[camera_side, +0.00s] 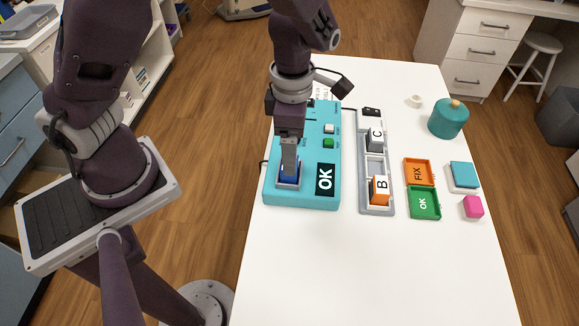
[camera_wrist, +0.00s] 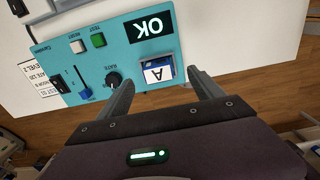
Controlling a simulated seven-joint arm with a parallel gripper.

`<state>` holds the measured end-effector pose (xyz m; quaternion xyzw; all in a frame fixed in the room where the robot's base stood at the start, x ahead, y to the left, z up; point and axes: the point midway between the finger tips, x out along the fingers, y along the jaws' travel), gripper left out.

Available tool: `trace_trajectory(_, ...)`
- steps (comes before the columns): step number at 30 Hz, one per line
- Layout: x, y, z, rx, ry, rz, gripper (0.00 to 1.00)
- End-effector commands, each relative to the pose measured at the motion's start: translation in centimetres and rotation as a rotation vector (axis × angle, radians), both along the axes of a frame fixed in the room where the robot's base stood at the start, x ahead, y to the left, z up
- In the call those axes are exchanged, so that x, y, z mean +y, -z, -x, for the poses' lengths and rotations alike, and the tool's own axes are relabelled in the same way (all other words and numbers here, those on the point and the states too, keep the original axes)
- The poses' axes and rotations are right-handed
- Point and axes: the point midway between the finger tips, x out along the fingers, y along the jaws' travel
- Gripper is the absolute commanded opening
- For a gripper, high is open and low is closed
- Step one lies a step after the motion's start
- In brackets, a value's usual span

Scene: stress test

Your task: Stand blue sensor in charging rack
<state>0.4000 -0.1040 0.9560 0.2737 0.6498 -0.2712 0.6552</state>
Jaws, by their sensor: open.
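The blue sensor (camera_wrist: 157,73), with a white top marked A, sits in a socket of the teal tester (camera_side: 314,192). It also shows in the side view (camera_side: 288,181), partly hidden by my fingers. The tester's display reads OK. My gripper (camera_side: 289,166) points down over the sensor. In the wrist view its open fingers (camera_wrist: 160,80) are on either side of the sensor; whether they touch it I cannot tell. The grey charging rack (camera_side: 363,170) stands right of the tester. It holds a grey sensor C (camera_side: 376,139) at the far end and an orange sensor B (camera_side: 380,190) at the near end, with an empty slot between.
Right of the rack lie an orange FIX tray (camera_side: 419,172) and a green OK tray (camera_side: 424,203). The near part of the white table (camera_side: 375,270) is clear.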

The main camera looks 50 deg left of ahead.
Motion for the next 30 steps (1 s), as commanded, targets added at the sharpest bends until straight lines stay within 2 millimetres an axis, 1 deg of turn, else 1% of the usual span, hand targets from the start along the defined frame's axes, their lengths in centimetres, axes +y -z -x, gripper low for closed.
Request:
trace_trajectory(7,1.0,4.3,0.1,0.009,-0.010,-0.004,0.76)
trace_trajectory(10,0.9,5.9,0.0,0.008,-0.007,-0.001,0.76)
trace_trajectory(13,0.9,6.5,0.0,0.007,-0.006,0.000,0.76)
trace_trajectory(18,0.8,6.5,0.0,0.006,-0.005,0.001,0.76)
trace_trajectory(20,0.8,6.5,0.0,0.006,-0.005,0.001,0.65)
trace_trajectory(21,0.8,6.5,0.0,0.008,-0.005,0.001,0.57)
trace_trajectory(23,0.8,6.5,0.0,0.008,-0.005,0.001,0.45)
trace_trajectory(27,0.8,6.5,0.0,0.008,-0.006,0.001,0.17)
trace_trajectory(29,0.8,6.4,0.0,0.008,-0.006,0.001,0.07)
trace_trajectory(30,0.8,6.4,0.0,0.008,-0.006,0.001,0.00)
